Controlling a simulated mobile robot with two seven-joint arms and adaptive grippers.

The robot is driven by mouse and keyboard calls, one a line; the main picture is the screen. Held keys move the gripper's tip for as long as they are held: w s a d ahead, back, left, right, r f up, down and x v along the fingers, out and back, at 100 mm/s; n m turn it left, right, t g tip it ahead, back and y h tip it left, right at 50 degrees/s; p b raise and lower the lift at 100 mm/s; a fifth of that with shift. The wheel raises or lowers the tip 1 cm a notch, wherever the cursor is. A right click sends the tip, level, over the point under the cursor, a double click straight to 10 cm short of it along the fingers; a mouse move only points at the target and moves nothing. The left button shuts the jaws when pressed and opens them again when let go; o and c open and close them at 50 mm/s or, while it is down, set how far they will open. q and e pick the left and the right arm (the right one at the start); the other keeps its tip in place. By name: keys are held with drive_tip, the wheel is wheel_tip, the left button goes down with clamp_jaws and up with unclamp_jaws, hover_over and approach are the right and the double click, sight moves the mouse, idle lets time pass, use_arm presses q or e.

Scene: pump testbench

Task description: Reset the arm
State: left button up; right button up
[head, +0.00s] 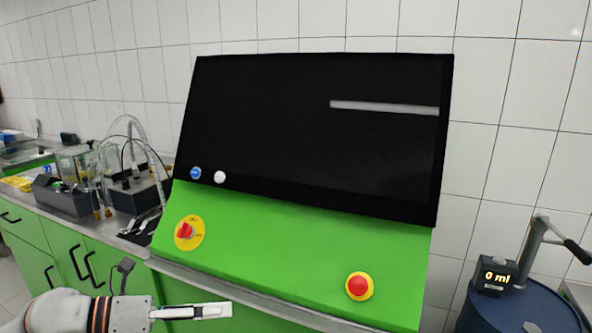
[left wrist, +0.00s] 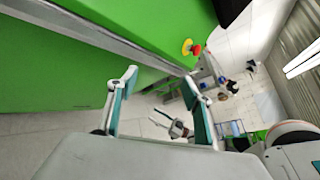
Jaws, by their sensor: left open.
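My left gripper (head: 230,309) reaches in from the lower left of the head view, low in front of the green console. In the left wrist view the left gripper (left wrist: 163,82) shows its two fingers spread apart with nothing between them. The green console (head: 290,245) carries a large black panel (head: 300,140). A red rotary switch (head: 187,231) on a yellow plate sits on its left, and a red emergency button (head: 357,286) on its right. That button also shows in the left wrist view (left wrist: 190,47). My right gripper is not in the head view.
A blue drum (head: 520,310) with a hand pump and a display (head: 494,275) reading 0 ml stands at the right. A grey-topped bench (head: 110,232) with pumps and hoses is at the left. The console's front edge lies close to my left gripper.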

use_arm(q)
drive_tip(key=s+a+f+n+t+y, duration=0.2)
drive_tip(key=s+f+n+t+y, duration=0.15)
drive_tip(key=f+n, duration=0.95)
drive_tip(key=s+a+f+n+t+y, duration=0.1)
drive_tip(key=s+f+n+t+y, duration=0.3)
drive_tip(key=f+n, duration=0.95)
drive_tip(key=s+f+n+g+y, duration=0.3)
drive_tip(key=s+f+n, duration=0.6)
drive_tip(key=s+n, duration=0.1)
drive_tip(key=shift+s+a, duration=0.3)
drive_tip(key=shift+a, duration=0.15)
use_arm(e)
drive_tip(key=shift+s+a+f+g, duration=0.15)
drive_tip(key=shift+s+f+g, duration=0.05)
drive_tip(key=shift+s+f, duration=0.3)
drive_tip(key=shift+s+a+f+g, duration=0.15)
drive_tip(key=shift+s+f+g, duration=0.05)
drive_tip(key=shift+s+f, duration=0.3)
